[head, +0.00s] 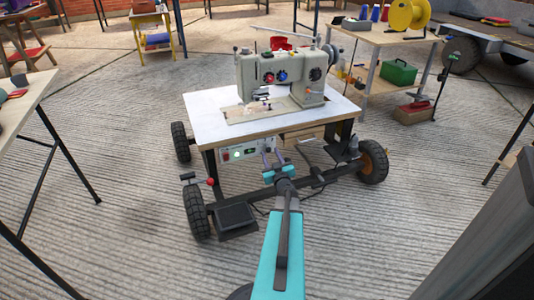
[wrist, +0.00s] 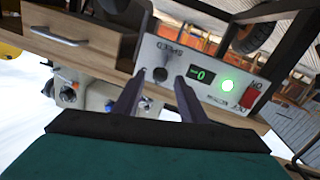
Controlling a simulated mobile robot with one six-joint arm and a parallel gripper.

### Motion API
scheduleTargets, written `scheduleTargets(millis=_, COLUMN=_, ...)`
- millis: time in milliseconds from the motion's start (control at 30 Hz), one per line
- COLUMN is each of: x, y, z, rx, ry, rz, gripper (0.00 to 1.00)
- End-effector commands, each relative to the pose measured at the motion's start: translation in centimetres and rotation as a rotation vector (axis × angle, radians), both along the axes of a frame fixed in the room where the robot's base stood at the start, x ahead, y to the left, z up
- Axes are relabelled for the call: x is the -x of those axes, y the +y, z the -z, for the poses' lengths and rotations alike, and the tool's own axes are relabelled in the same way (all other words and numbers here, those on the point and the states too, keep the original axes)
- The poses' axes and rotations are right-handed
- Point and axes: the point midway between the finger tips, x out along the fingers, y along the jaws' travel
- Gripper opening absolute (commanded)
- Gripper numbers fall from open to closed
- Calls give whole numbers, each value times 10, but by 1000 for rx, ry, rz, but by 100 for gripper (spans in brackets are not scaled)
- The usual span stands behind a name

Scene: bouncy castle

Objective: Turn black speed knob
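The black speed knob (wrist: 160,74) sits on a pale control panel (wrist: 206,98) marked SPEED in the wrist view. Beside it are a small display (wrist: 202,74) reading a green 0, a lit green lamp (wrist: 228,85) and a red on/off switch (wrist: 249,98). My gripper (wrist: 161,76) is open, with one fingertip on each side of the knob and gaps showing; contact cannot be told. In the head view the panel (head: 238,154) hangs under the sewing machine table, and my gripper (head: 271,154) is at its right part. The knob is not clear there.
A beige sewing machine (head: 283,75) stands on the wheeled table (head: 205,112). A wooden drawer (wrist: 70,38) with a metal handle is near the panel. A foot pedal (head: 236,217) and frame bar lie below. Open concrete floor (head: 130,225) surrounds the table.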

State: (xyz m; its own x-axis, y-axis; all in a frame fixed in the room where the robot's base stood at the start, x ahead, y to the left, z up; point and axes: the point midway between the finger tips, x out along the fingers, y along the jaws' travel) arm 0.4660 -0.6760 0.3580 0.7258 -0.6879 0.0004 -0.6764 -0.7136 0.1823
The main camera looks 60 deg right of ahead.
Motion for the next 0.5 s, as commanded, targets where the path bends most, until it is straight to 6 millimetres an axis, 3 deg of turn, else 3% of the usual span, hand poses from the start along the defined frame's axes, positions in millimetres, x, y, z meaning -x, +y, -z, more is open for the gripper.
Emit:
scheduleTargets(millis=200, x=-20, y=-18, z=2, rx=2, ry=1, rz=-1, gripper=38)
scheduleTargets(millis=500, x=-31, y=-30, z=1, rx=0, ry=0, rz=0, gripper=38)
